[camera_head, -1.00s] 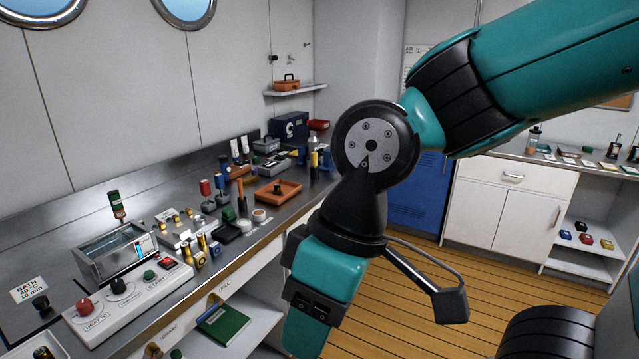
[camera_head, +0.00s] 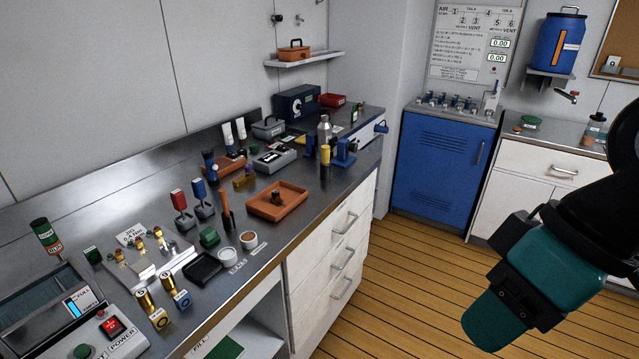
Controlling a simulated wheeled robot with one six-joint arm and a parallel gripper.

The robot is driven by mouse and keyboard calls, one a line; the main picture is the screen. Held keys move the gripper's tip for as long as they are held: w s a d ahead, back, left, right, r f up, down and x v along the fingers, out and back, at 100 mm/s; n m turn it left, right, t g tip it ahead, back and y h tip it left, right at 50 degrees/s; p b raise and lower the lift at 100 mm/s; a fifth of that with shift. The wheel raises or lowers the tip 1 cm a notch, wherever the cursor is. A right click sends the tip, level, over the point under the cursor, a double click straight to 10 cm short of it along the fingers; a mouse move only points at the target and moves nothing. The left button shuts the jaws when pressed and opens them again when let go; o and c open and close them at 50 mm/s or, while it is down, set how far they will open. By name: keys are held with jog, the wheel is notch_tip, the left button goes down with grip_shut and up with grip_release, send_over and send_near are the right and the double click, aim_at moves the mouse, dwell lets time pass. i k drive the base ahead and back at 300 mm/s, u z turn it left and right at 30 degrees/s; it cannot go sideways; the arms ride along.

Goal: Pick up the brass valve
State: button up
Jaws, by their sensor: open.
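A small dark, brass-toned piece (camera_head: 277,197) sits in an orange tray (camera_head: 262,212) on the steel counter; it may be the brass valve, but it is too small to tell. Several brass fittings (camera_head: 158,235) stand on a silver block further left. Two brass cylinders (camera_head: 146,302) with yellow and blue square bases stand in front of that block. My gripper (camera_head: 488,325), teal and black, is at the lower right over the floor, well apart from the counter and these pieces. It is open, with nothing seen in it; its fingertips are hard to make out.
The wooden floor (camera_head: 400,280) is clear.

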aim_at(276, 194)
jog(key=z, duration=0.05)
jog(key=i, duration=0.75)
jog(key=u, duration=0.9)
jog(key=i, duration=0.8)
jog(key=u, duration=0.9)
